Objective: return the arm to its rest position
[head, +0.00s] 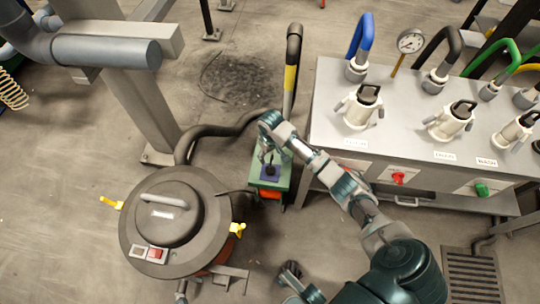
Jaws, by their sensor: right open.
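My right arm reaches from the bottom right up to the middle of the head view. Its gripper (270,157) points down, open, above a small green box (256,182). A dark blue piece (270,173) sits on top of the box, just below the fingers. Whether the fingers touch it cannot be told.
A round grey vacuum unit (172,222) with yellow clips stands left of the box, its black hose (222,130) running behind. A grey bench (335,98) with valves and a gauge (410,41) stands right, close to my forearm. A steel post (140,105) rises at left.

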